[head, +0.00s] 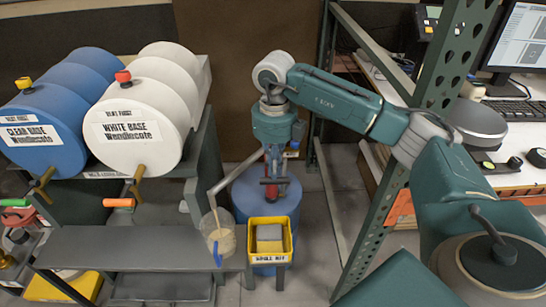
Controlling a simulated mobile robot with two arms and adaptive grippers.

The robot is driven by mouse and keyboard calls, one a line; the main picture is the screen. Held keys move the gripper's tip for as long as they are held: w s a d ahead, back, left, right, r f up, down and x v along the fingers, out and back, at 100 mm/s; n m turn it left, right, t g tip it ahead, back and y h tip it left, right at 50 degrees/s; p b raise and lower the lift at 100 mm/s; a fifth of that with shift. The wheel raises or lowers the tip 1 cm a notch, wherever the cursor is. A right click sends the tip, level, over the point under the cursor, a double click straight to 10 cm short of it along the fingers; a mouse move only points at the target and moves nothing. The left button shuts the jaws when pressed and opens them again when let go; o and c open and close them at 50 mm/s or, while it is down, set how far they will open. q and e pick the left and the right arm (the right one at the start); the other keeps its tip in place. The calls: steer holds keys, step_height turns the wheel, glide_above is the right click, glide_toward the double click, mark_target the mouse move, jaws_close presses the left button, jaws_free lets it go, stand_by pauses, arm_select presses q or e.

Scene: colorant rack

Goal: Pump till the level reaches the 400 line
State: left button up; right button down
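A blue drum (242,203) stands on the floor in the middle, with a hand pump (270,191) with red parts on top. The pump's pale spout (231,175) slopes down left to a clear measuring jug (219,243) on the grey bench. A thin beige stream falls into the jug, which holds some beige liquid. Its level lines are too small to read. My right gripper (275,165) points down at the pump top and appears closed around the handle, which is mostly hidden. My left gripper is not in view.
A yellow spill kit bin (270,254) stands right of the jug. Blue (44,118) and white (146,110) base drums lie on a rack at left. A green perforated post (395,215) rises beside my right arm. A desk with a monitor (517,40) is behind right.

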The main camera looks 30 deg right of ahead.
steer(key=shift+f+b, duration=2.85)
steer(key=shift+f, duration=1.65)
step_height(320, 180, up, 15)
steer(key=p, duration=1)
step_height(320, 180, up, 6)
steer(key=p, duration=0.4)
